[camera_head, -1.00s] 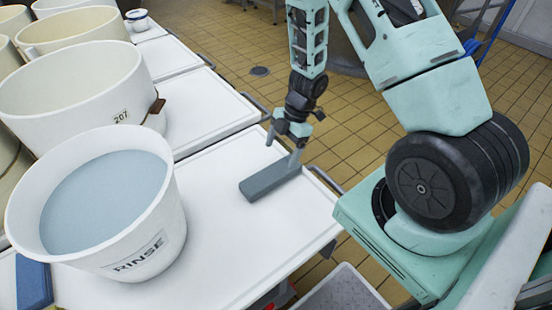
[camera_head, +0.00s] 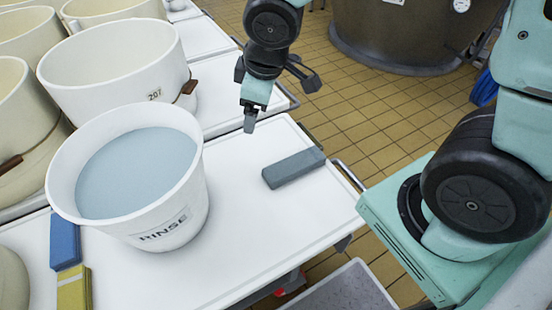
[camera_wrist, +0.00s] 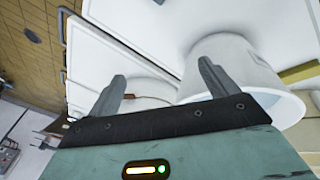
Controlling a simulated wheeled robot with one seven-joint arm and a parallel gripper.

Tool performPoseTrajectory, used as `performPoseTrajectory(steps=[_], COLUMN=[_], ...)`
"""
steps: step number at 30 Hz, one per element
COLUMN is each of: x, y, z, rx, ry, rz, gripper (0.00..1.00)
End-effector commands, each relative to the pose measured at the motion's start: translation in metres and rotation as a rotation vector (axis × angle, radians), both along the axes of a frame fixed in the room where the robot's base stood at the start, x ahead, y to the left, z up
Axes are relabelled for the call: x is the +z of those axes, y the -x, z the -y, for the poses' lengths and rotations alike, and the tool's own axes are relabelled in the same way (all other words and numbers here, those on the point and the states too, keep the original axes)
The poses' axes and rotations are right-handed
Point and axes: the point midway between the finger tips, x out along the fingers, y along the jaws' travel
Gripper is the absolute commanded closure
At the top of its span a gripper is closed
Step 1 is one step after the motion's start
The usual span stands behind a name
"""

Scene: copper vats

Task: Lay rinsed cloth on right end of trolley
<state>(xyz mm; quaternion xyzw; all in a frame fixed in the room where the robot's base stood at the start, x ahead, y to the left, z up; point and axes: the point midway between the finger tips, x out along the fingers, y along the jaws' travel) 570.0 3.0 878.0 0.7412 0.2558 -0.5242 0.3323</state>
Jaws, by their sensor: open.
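The grey folded cloth (camera_head: 293,168) lies flat on the right end of the white trolley top (camera_head: 235,245) in the head view. It is clear of the RINSE bucket (camera_head: 185,222), which holds bluish water. My gripper (camera_head: 278,99) is open and empty, above and behind the cloth near the trolley's far edge, apart from the cloth. In the wrist view my gripper (camera_wrist: 163,84) has its two fingers spread with nothing between them.
A blue block-like cloth (camera_head: 65,242) and a yellow one (camera_head: 74,290) lie left of the bucket. Large cream vats, one marked 207 (camera_head: 115,70), stand at the back left. A grey bin (camera_head: 345,290) sits below the trolley's right end. A dark vat (camera_head: 395,35) stands behind.

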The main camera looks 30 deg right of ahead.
Motion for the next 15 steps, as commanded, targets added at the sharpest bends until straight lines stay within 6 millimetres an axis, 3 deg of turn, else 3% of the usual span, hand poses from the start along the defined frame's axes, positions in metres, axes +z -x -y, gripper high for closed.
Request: performPoseTrajectory(steps=[3,6,9,12,15], x=[0.021,0.031,0.038,0.041,0.042], y=[0.065,0.115,0.153,0.174,0.181], z=[-0.029,-0.044,-0.053,-0.058,-0.060], rx=[-0.086,-0.137,-0.167,-0.182,-0.187], ry=[-0.018,-0.032,-0.042,-0.048,-0.051], rz=[-0.101,-0.196,-0.272,-0.316,-0.333], gripper=[0.15,0.15,0.15,0.15,0.15])
